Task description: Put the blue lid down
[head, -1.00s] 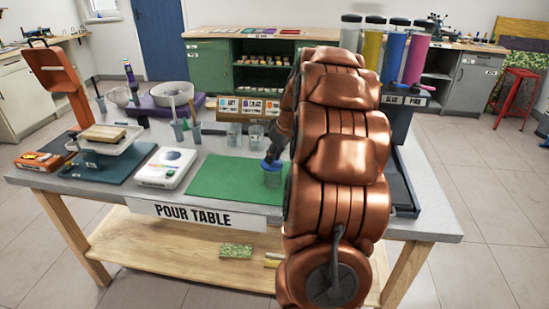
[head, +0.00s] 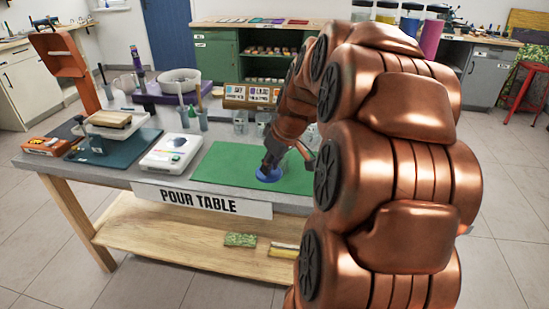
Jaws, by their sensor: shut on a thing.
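The blue lid (head: 268,176) is a small round disc low over the front part of the green mat (head: 225,160). My gripper (head: 269,166) points down and is shut on the lid, partly covering it. I cannot tell whether the lid's underside touches the mat. The clear cup that stood under the lid before is not clearly visible; my arm covers the right part of the mat.
A white scale (head: 171,152) stands left of the mat. Clear cups (head: 240,122) stand behind it, before a wooden card box (head: 250,96). The mat left of the lid is bare. The POUR TABLE sign (head: 200,200) hangs at the front edge.

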